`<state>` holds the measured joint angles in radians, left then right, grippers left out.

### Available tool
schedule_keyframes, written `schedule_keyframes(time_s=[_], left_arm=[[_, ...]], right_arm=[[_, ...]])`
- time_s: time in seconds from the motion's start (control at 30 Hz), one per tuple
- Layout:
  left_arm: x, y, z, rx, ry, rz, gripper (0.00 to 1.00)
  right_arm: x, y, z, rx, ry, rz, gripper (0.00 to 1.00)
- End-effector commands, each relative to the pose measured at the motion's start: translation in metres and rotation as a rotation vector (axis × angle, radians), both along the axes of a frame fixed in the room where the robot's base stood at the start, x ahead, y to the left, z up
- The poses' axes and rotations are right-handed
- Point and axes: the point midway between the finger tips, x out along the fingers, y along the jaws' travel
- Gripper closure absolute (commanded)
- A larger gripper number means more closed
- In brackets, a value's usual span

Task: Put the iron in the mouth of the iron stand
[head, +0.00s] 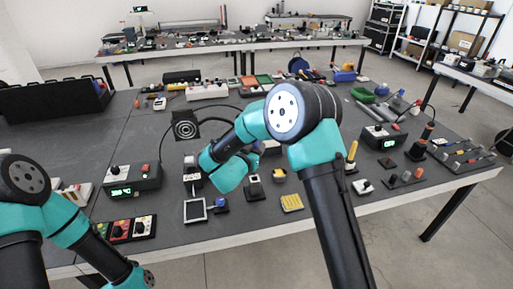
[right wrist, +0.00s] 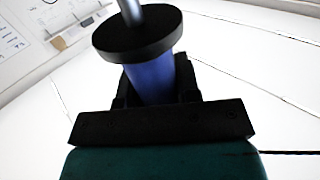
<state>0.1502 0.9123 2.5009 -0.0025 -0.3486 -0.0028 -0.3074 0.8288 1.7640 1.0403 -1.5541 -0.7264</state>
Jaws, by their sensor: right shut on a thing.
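My right gripper (right wrist: 155,88) is shut on the blue handle of the iron (right wrist: 152,75) in the right wrist view. A wide black collar sits past the jaws, and a grey metal shaft runs out of the top of that picture. The tip is out of frame. In the head view my right forearm reaches left over the table, and I cannot make out the iron there. A dark upright holder with a red-topped rod (head: 427,131), at the right of the table, may be an iron stand; its mouth is not clear. My left gripper is not in view.
One station with a green display (head: 386,139) stands at right, another (head: 125,185) at left. A framed square (head: 194,210), a yellow block (head: 291,202) and small parts lie along the front of the dark table (head: 330,208). A black bin (head: 55,100) stands back left.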

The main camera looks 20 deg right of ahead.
Motion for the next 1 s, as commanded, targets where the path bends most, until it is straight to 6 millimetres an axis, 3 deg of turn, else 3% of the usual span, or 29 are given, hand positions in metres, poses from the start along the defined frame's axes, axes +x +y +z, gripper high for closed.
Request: schedule_keyframes(time_s=[1.0], left_arm=[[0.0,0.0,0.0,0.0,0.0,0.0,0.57]], right_arm=[[0.0,0.0,-0.017,-0.001,-0.001,0.0,0.9]])
